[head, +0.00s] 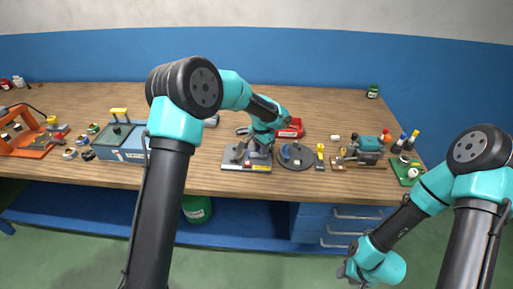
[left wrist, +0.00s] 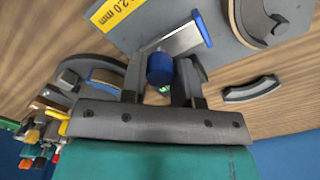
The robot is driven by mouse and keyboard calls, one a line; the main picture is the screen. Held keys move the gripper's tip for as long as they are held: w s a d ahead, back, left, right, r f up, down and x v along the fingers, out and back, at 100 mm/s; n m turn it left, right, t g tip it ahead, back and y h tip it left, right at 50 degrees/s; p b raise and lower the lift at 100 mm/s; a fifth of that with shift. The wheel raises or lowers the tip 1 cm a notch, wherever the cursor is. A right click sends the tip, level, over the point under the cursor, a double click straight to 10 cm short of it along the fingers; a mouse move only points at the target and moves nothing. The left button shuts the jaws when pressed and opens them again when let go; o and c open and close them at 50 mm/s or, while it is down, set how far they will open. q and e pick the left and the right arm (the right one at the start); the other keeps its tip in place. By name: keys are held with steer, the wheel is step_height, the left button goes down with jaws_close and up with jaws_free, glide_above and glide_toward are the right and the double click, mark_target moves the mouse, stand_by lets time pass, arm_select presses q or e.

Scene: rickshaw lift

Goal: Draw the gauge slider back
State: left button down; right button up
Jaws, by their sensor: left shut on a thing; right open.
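The gauge has a grey base plate (head: 232,164) with a yellow label, lying near the front edge of the bench. In the left wrist view the plate (left wrist: 246,52) and its yellow "2.0 mm" label (left wrist: 112,14) are close. A flat metal slider (left wrist: 183,41) with a blue end and a round blue knob (left wrist: 160,67) shows there. My left gripper (head: 257,155) is low over the plate and shut on the blue knob, which sits between its two fingers. The arm and gripper hide part of the gauge. My right gripper (head: 352,273) is open and empty, below the bench front.
A round dark disc (head: 297,158) lies just right of the gauge, with a red block (head: 292,127) behind. A teal and grey device (head: 368,150) and bottles stand further right. A blue box (head: 118,152) and an orange frame (head: 30,140) stand left. The back of the bench is mostly clear.

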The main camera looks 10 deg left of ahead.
arm_select(q)
steer(key=shift+w+d, duration=0.15)
steer(key=shift+d, duration=0.9)
steer(key=c, duration=0.9)
jaws_free()
steer(key=shift+d, duration=0.1)
steer(key=shift+o, duration=0.2)
step_height(320, 180, up, 18)
steer(key=shift+f, duration=0.25)
